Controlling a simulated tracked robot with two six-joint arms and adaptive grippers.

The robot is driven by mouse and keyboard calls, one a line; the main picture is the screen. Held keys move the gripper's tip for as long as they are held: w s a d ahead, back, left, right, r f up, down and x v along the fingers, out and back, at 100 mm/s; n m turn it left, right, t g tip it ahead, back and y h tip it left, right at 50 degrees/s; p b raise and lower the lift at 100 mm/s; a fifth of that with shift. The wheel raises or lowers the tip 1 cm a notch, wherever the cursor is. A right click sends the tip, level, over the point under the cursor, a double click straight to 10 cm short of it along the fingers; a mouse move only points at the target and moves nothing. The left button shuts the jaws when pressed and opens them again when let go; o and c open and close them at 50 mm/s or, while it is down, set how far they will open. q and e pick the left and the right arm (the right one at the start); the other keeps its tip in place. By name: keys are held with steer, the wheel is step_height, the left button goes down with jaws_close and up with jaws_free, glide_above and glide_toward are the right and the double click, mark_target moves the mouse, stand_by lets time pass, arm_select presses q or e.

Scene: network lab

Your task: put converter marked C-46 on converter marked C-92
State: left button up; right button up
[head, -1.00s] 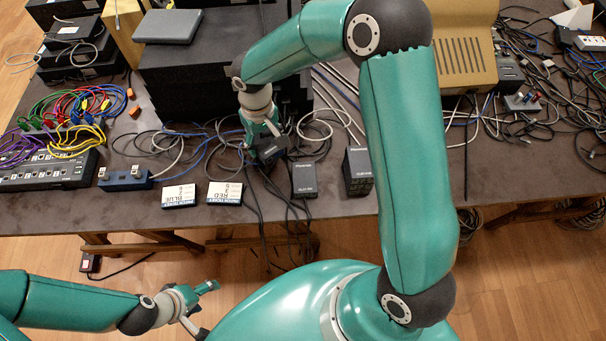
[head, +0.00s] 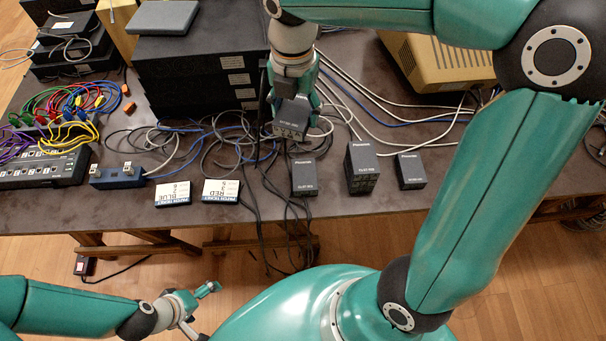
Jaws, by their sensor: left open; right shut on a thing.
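My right gripper (head: 292,98) is shut on a small dark converter (head: 291,118) and holds it above the table, its port side facing me. Its marking is too small to read. Below and slightly right of it, a black converter (head: 304,178) lies on the table near the front edge. A taller black converter (head: 362,166) stands to its right; I cannot tell whether it is one unit or a stack. Another black converter (head: 410,171) lies further right. Their printed markings are not legible. My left gripper (head: 211,289) is open and empty, in front of the table.
Two labelled cards (head: 221,191) (head: 173,193) and a blue box (head: 118,177) lie to the left. A patch panel (head: 45,169) with coloured cables is at far left. Black stacked equipment (head: 190,75) stands behind. Loose cables cross the table and hang over its front edge.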

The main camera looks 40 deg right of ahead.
steer(key=n, duration=0.1)
steer(key=s+r+n, duration=0.1)
steer(key=s+n, duration=0.1)
steer(key=n, duration=0.1)
steer(key=shift+d+r, duration=0.2)
steer(key=shift+r, duration=0.1)
steer(key=shift+s+f, duration=0.1)
steer(key=shift+f, duration=0.05)
steer(key=b, duration=0.2)
glide_above(304, 173)
step_height(304, 173, down, 15)
steer(key=shift+f, duration=0.2)
steer(key=shift+f+b, duration=0.4)
steer(key=shift+f, duration=1.65)
steer(key=o, duration=1.4)
steer(key=shift+f, duration=0.1)
